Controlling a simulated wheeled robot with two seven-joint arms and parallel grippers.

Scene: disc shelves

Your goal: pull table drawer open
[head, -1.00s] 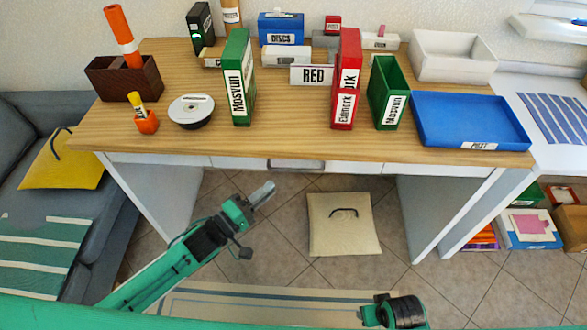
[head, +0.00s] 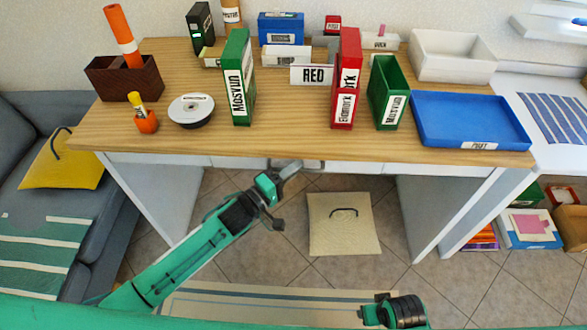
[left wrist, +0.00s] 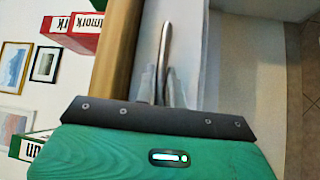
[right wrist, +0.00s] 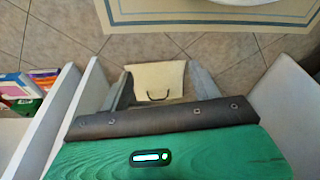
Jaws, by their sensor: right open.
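The table (head: 290,146) has a wooden top with a white drawer front (head: 240,162) under its front edge. The drawer front looks flush with the panels beside it. A grey metal handle (head: 314,166) sits on it, partly hidden by my left gripper (head: 290,167). In the left wrist view, the curved handle (left wrist: 165,50) runs between the close-set fingers of my left gripper (left wrist: 161,88), which appears shut on it. My right gripper (right wrist: 162,88) is open and empty in the right wrist view, pointing at the floor area under the table.
A cream cushion-like square (head: 343,222) lies on the tiled floor under the table. Upright boxes, a blue tray (head: 470,118) and a white bin (head: 452,55) stand on the top. A sofa (head: 60,220) is at the left. Floor before the drawer is mostly clear.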

